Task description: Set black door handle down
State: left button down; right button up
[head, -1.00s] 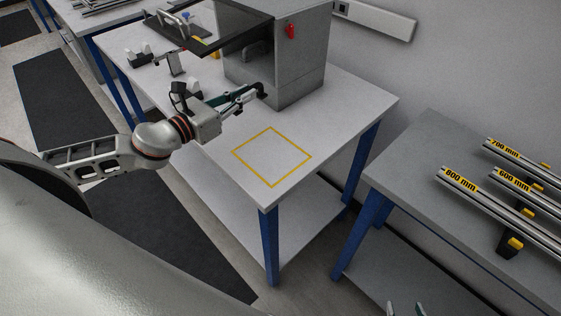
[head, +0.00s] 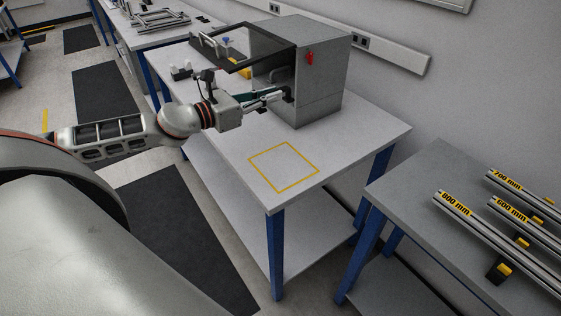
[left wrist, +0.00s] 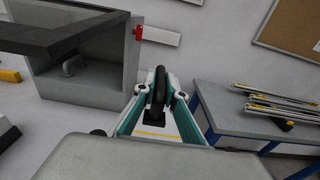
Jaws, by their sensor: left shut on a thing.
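My left gripper (head: 284,93) is shut on the black door handle (left wrist: 159,90). In the left wrist view the handle stands out dark between the two teal-sided fingers. In the head view the handle is small and dark at the fingertips, in front of the grey box machine, and hard to make out. A yellow square outline (head: 283,167) is marked on the white table (head: 345,130). The gripper is beyond this square and above the table. My right gripper is not in view.
The grey machine (head: 322,85) with a raised dark-framed cover (head: 240,48) and a red switch (head: 309,58) stands close to the gripper. A second table (head: 420,180) on the right holds labelled metal profiles (head: 500,237). The tabletop around the yellow square is clear.

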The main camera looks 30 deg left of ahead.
pick_arm(q)
jog(key=b, duration=0.1)
send_over(271, 160)
notch_tip(271, 160, down, 10)
jog(key=r, duration=0.1)
notch_tip(271, 160, down, 6)
jog(key=shift+w+f+b, duration=0.1)
jog(key=shift+b, duration=0.6)
notch_tip(271, 160, down, 4)
jog(key=shift+r+b, duration=0.2)
jog(key=shift+b, duration=0.25)
jog(key=shift+f, duration=0.2)
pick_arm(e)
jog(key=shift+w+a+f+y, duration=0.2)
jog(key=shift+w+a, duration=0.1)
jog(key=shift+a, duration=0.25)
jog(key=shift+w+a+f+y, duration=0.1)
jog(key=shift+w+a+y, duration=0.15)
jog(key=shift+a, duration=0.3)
pick_arm(q)
jog(key=shift+f, duration=0.1)
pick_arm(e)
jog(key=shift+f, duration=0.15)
